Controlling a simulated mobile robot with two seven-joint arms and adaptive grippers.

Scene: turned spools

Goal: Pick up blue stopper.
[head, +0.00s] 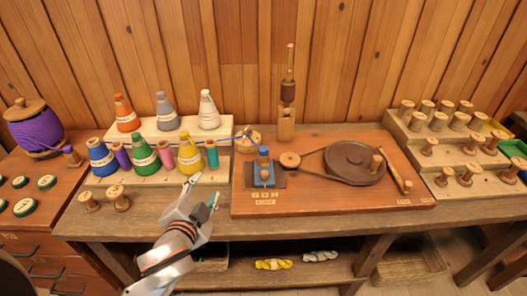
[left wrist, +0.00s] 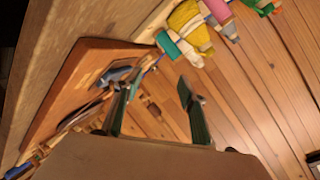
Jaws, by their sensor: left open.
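A small blue piece (head: 264,151), which looks like the blue stopper, stands upright on top of a blue block (head: 264,174) on the wooden board. A blue shape (left wrist: 119,74) shows in the left wrist view, partly behind a finger; I cannot tell which blue part it is. My left gripper (head: 204,190) is open and empty, left of the blue block, near the board's left edge. Its two fingers also show spread apart in the left wrist view (left wrist: 155,92). My right gripper is not in view.
The board (head: 330,199) also carries a dark wheel (head: 354,162) with a belt and a tall wooden post (head: 287,120). A stepped rack of coloured thread cones (head: 145,160) stands behind my left gripper. Wooden spools fill a rack (head: 440,175) at right.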

